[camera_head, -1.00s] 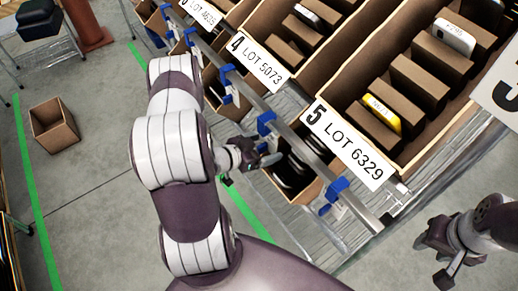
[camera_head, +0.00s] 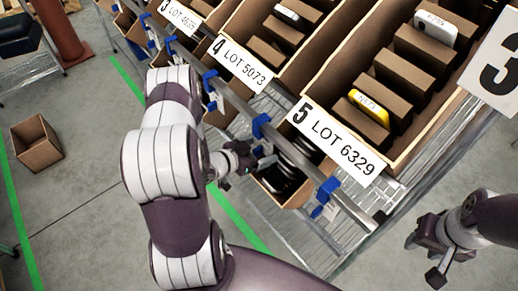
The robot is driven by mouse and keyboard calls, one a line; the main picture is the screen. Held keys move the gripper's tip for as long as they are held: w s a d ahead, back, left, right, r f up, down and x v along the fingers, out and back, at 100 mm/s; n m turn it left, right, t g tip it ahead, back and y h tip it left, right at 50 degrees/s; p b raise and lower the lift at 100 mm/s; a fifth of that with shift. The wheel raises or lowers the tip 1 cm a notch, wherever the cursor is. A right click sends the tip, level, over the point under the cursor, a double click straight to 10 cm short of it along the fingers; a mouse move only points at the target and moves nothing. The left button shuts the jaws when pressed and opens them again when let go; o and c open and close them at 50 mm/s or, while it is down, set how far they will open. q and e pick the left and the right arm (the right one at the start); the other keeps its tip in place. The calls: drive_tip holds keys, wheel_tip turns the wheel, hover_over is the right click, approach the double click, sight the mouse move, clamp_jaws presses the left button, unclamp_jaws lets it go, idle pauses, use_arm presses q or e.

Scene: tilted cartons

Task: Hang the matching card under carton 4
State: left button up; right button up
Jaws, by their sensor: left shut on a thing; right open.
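Carton 4 (camera_head: 288,52) stands tilted on the rack, and its front label (camera_head: 243,64) reads LOT 5073. A metal rail with blue clips (camera_head: 261,125) runs in front of the cartons. My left gripper (camera_head: 262,161) is near the rail, below and left of carton 5's label, beside a small bin. It is shut on a small thin thing; the fingers hide most of it, and I cannot read any marking. My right gripper (camera_head: 445,268) is open and empty at the lower right, apart from the rack.
Carton 5 (camera_head: 420,135), labelled LOT 6329 (camera_head: 334,140), holds several dividers and a yellow item. The small bin (camera_head: 297,200) under the rail holds dark round-edged things. A carton (camera_head: 37,145) sits on the floor at left. A board marked 3 (camera_head: 500,62) is at right.

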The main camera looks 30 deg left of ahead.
use_arm(q)
drive_tip(key=o, duration=1.2)
drive_tip(key=shift+o, duration=0.2)
drive_tip(key=v, duration=1.2)
drive_tip(key=shift+s+a, duration=0.2)
drive_tip(key=shift+s, duration=0.1)
drive_tip(key=shift+r, duration=0.15)
